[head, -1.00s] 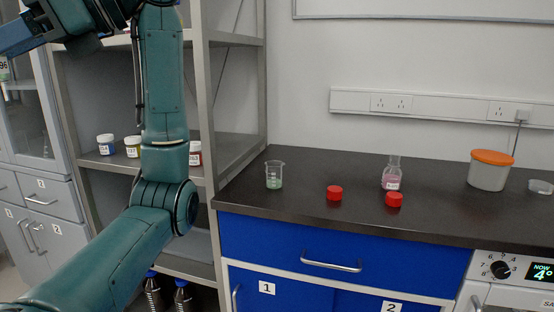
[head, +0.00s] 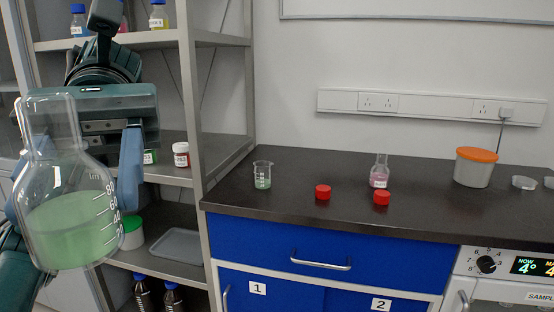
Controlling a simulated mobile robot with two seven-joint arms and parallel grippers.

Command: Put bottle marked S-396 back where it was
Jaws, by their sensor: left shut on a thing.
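A clear glass bottle (head: 70,215) with green liquid and white volume marks hangs close to the camera at the left of the head view. No S-396 label shows on the side facing me. My left gripper (head: 75,165) is shut on this bottle, with a blue finger at its right side and the other finger partly hidden behind the glass. The bottle is roughly upright and in the air in front of the shelf rack. My right gripper is out of view.
The dark bench (head: 330,215) carries a beaker (head: 262,175), two red caps (head: 322,192), a small flask with pink liquid (head: 379,172) and an orange-lidded tub (head: 475,167). The shelf rack (head: 195,110) holds bottles, jars and a grey tray (head: 178,247).

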